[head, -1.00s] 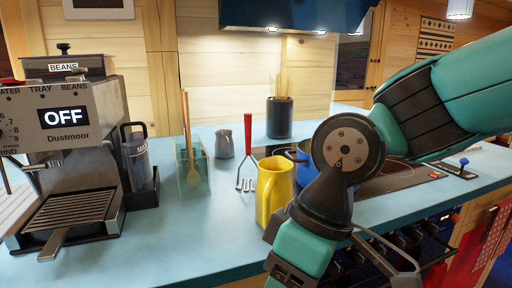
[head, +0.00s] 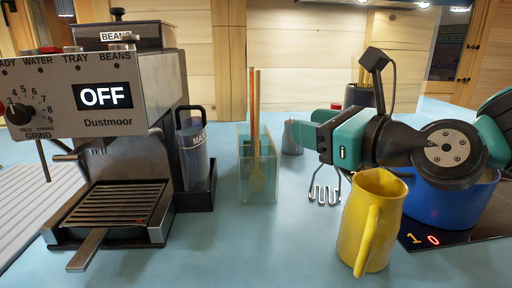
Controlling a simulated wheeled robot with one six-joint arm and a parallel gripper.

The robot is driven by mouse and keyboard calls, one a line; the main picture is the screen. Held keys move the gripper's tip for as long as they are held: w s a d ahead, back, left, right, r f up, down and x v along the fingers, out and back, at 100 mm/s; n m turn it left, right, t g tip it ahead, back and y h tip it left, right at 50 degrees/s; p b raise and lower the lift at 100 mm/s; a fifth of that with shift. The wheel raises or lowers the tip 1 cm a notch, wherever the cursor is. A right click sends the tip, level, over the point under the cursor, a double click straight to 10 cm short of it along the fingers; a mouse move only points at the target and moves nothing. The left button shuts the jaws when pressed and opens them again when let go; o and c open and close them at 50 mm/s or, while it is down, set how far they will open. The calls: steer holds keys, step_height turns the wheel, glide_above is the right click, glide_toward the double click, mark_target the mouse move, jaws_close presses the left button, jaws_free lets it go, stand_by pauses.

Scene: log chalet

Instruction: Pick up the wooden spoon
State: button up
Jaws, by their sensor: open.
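The wooden spoon (head: 257,178) stands upright in a clear greenish glass holder (head: 243,190) on the blue counter. Its bowl shows low through the glass and its handle rises above the rim. Another thin wooden handle (head: 251,100) stands close beside it. My gripper (head: 301,130) is to the right of the holder in the head view, pointing left toward it. Its teal jaws are apart and empty, and a gap separates them from the handles.
A coffee machine (head: 120,120) and a jug labelled MA (head: 194,150) stand left of the holder. A yellow pitcher (head: 372,215), a wire masher (head: 325,190), a grey jug (head: 291,138) and a blue pot (head: 450,205) are to the right. Counter in front of the holder is clear.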

steer(key=w+r+m+t, duration=0.1)
steer(key=w+m, duration=0.1)
steer(key=p, duration=1.3)
glide_toward(259, 103)
steer(key=x, duration=0.6)
steer(key=shift+w+a+r, duration=0.15)
steer(key=shift+a+r, duration=0.1)
steer(key=shift+r, duration=0.05)
steer(key=shift+w+a+f, duration=0.15)
steer(key=shift+w+a, duration=0.1)
steer(key=shift+w, duration=0.15)
steer(key=p+x, duration=0.4)
steer(key=shift+w, duration=0.2)
steer(key=shift+w+a+f, duration=0.15)
steer(key=shift+w+a, duration=0.05)
steer(key=shift+w, duration=0.1)
jaws_close()
